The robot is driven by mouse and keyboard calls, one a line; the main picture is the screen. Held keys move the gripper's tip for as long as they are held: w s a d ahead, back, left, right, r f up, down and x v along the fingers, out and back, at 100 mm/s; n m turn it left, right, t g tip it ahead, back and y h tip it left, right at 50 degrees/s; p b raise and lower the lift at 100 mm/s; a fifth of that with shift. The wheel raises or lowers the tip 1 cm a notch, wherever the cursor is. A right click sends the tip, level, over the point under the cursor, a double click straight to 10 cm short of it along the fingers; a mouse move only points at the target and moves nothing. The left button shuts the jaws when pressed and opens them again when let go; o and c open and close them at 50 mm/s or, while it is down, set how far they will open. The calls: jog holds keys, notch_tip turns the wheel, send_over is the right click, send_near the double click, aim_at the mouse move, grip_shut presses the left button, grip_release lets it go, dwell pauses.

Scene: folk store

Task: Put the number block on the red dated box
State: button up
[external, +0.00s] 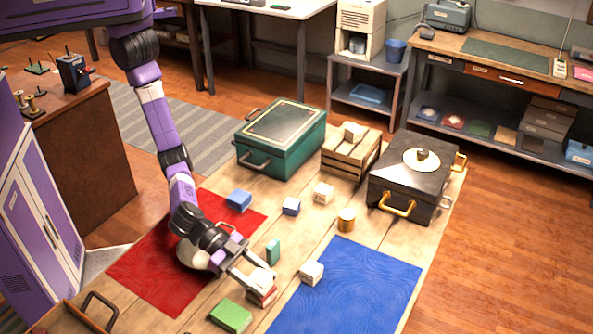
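My gripper (261,280) is low over the table's near part, its two fingers on either side of a pale block (262,276). This block sits on or just above a small red box (262,297); I cannot tell if it rests there or if the fingers press on it. Markings on the block and any date on the box are too small to read. Other pale blocks are on the table: one at the blue mat's edge (311,273), one farther back (323,193), and one on the wooden crate (352,131).
A green block (231,316), a teal block (273,252), blue blocks (239,200) and an orange-brown cup (346,220) stand nearby. A green case (281,150), the crate (345,163) and a black case (400,190) line the back. The blue mat (350,295) is mostly clear.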

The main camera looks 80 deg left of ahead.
jog(key=o, duration=0.3)
jog(key=shift+r, duration=0.1)
jog(key=shift+s+r, duration=0.1)
jog(key=v, duration=1.1)
jog(key=shift+s+a+r+b, duration=0.2)
jog(key=shift+s+a+b, duration=0.05)
jog(key=shift+a+b, duration=0.05)
